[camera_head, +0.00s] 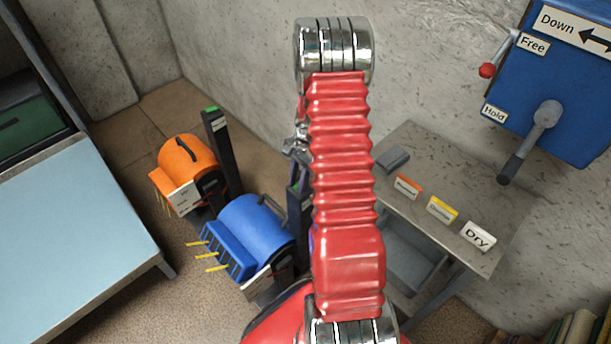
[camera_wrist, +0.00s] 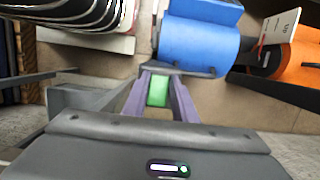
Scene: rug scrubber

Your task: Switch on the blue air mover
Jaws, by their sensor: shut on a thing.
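The blue air mover (camera_head: 255,230) stands on the floor left of my red arm, with yellow prongs on its left side. It also shows in the wrist view (camera_wrist: 200,42), just beyond my gripper. My gripper (camera_wrist: 160,78) has two purple fingers, shut on a small green block (camera_wrist: 157,91), apparently the green top of the blue air mover's dark post. The post's lower part cannot be made out in the wrist view. In the head view my arm hides most of the gripper and the green block.
An orange air mover (camera_head: 187,160) stands behind left, beside a dark post with a green top (camera_head: 210,111). A grey table (camera_head: 435,165) with small labelled signs is right. A pale blue table (camera_head: 70,235) is left. A blue lever box (camera_head: 560,90) is upper right.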

